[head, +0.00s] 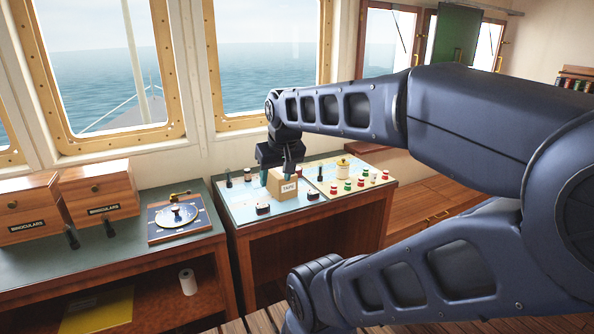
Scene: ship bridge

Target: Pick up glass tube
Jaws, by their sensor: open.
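My gripper (278,170) is over the middle desk, pointing down, with its two fingers apart. It is just above and behind a small tan box (283,190) with a white label that is too small to read surely. The box stands on the chart-covered desk top. I cannot make out a glass tube; it may be hidden in or behind the box or behind my gripper. I cannot tell whether the fingers touch the box.
Small dark-and-red pieces (263,208) and a dark upright handle (228,178) stand near the box. A board with red and green knobs (361,185) lies right. Windows rise behind the desks.

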